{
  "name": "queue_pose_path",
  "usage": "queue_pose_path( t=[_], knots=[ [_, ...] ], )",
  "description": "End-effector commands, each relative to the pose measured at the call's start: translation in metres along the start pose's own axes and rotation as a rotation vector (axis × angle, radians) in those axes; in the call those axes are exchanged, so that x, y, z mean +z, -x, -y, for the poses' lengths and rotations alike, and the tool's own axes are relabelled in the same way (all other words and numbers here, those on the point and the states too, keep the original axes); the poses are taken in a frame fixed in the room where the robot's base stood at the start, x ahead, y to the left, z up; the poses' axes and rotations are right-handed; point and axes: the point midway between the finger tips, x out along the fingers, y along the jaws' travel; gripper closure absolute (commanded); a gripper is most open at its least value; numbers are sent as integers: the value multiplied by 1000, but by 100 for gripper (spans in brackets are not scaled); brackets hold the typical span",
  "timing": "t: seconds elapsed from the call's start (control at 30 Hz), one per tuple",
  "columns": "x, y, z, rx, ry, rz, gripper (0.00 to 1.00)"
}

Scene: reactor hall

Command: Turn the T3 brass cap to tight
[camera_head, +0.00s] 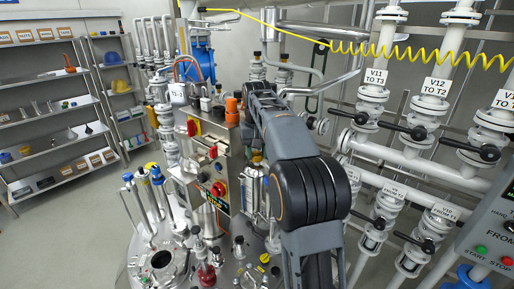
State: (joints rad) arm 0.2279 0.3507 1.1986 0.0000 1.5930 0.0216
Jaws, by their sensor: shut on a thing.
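My arm rises from the bottom of the head view and bends over the steel vessel top (150,240). Its far end and my gripper are hidden behind my own arm links. I cannot make out the T3 brass cap; no cap in view carries a readable T3 mark. A small yellow cap (264,258) stands on a fitting on the vessel top, left of my arm. An orange cap (231,105) stands farther back, beside the upper arm link.
A control box (216,185) with red and green buttons stands left of my arm. White valve pipes (370,95) with black handles are close on the right. A yellow coiled hose (400,52) hangs across the top. Shelves (50,120) stand far left, with clear floor before them.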

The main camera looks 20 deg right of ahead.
Motion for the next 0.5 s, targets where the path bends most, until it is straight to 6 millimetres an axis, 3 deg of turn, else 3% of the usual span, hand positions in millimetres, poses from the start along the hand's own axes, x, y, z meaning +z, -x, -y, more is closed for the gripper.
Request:
queue_pose_path(
  t=[0.5],
  knots=[
    [0,3,0,0,-491,-1,84]
  ],
)
